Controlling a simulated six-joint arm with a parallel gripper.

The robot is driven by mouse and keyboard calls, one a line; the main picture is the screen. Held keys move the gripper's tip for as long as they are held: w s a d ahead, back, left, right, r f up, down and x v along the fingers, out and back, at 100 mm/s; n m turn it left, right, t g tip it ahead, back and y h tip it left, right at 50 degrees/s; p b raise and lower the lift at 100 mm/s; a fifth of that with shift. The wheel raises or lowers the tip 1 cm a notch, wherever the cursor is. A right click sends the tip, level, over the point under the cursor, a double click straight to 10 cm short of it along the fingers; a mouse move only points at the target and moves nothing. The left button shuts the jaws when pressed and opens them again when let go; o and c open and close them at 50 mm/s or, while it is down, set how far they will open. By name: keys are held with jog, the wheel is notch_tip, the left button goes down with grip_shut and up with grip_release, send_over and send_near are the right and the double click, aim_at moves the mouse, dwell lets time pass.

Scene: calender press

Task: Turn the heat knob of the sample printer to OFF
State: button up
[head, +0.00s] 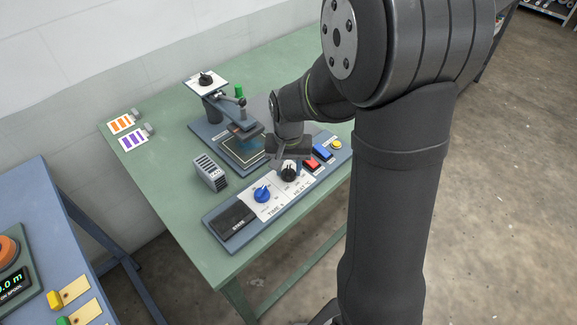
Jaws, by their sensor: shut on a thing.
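The sample printer's control panel (234,241) lies near the front edge of the green table. The black heat knob (289,174) sits on a white plate with a "HEAT" label, right of the blue knob (262,194) marked "TIME". My gripper (288,164) points down at the black knob and is shut on it. The gripper partly covers the knob and the dial marks around it. I cannot read the knob's setting.
A red button (311,165), a blue button (322,152) and a yellow button (336,145) stand close right of the gripper. The press (240,128) is behind. A grey vented block (210,172) stands left.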

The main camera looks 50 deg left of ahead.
aim_at(289, 170)
jog(key=n, duration=0.4)
jog(key=shift+n, duration=2.6)
jog(key=o, duration=1)
jog(key=shift+r, duration=0.1)
notch_tip(289, 170, up, 17)
jog(key=shift+r, duration=0.15)
